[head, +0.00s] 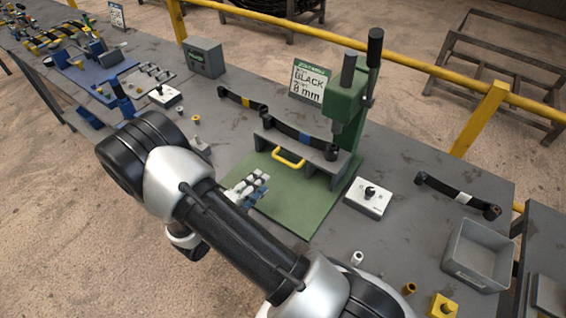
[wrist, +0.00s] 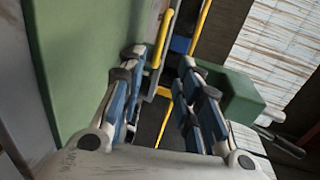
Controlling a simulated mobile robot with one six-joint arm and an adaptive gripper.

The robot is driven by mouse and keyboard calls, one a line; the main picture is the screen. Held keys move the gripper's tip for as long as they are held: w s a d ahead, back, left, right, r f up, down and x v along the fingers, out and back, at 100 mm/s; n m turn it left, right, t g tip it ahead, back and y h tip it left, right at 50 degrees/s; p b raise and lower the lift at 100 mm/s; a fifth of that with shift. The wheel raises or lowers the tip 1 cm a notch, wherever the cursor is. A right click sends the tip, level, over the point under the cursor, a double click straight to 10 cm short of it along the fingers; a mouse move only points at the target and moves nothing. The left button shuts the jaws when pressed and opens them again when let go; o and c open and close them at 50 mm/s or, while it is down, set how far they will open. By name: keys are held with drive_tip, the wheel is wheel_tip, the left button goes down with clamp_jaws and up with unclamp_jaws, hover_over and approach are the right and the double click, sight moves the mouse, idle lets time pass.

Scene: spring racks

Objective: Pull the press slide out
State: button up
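The green press (head: 345,105) stands on a green base plate (head: 305,205) on the bench. Its grey slide (head: 312,158) carries a black bar with a blue band (head: 302,136) and has a yellow handle (head: 289,158) on its front. My gripper (head: 258,181) is low over the base plate, in front of the handle and apart from it. In the wrist view my gripper (wrist: 160,65) is open, with nothing between its fingers. There the yellow handle (wrist: 162,42) shows ahead, near the tip of the left finger.
A sign (head: 309,80) reading BLACK 8 mm stands behind the press. A white switch box (head: 367,198) sits right of the base plate, with a banded bar (head: 458,194) and grey bin (head: 476,255) beyond. Small fittings (head: 357,258) stand at the front edge. A yellow rail (head: 290,28) runs behind.

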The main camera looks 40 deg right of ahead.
sight(285, 162)
drive_tip(key=b+x, duration=0.2)
drive_tip(key=x, duration=1.2)
drive_tip(key=shift+w+d, duration=0.1)
drive_tip(key=shift+d, duration=0.15)
drive_tip(key=shift+c, duration=0.5)
clamp_jaws()
